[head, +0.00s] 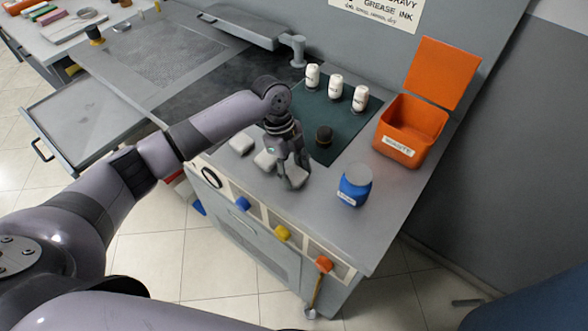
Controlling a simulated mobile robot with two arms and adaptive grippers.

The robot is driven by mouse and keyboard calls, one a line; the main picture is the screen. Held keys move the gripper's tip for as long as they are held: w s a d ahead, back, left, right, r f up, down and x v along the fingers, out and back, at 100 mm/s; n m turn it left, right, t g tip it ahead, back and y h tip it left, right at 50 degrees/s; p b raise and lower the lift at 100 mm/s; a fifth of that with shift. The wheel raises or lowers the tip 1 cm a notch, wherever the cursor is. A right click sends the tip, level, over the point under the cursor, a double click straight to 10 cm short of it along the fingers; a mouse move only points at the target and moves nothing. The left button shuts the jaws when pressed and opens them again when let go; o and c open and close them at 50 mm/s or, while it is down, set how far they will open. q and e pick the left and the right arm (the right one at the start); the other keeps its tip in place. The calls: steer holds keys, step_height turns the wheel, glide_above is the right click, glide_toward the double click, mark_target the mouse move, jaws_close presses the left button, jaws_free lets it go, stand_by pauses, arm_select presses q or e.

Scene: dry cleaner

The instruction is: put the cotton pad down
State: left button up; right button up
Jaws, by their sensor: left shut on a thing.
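My left gripper (292,180) reaches over the front part of the grey worktop and points down. It is shut on a whitish cotton pad (298,174), which shows between and beside the fingers. The pad is at or just above the worktop; I cannot tell whether it touches. Two more pale pads lie to the left, one right beside the gripper (265,160) and one farther left (241,144). My right gripper is not in view.
Bare worktop (325,215) lies towards the front edge.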

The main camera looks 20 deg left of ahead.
arm_select(q)
steer(key=shift+f, duration=0.3)
arm_select(e)
steer(key=shift+d, duration=0.1)
steer(key=shift+d, duration=0.1)
arm_select(q)
steer(key=shift+f, duration=0.15)
steer(key=o, duration=1.1)
arm_select(e)
steer(key=shift+s+d, duration=0.1)
steer(key=shift+d, duration=0.1)
arm_select(q)
steer(key=b+v, duration=0.2)
steer(key=v, duration=1)
steer(key=shift+r, duration=0.25)
arm_select(e)
steer(key=shift+a+f, duration=0.2)
steer(key=shift+f, duration=0.85)
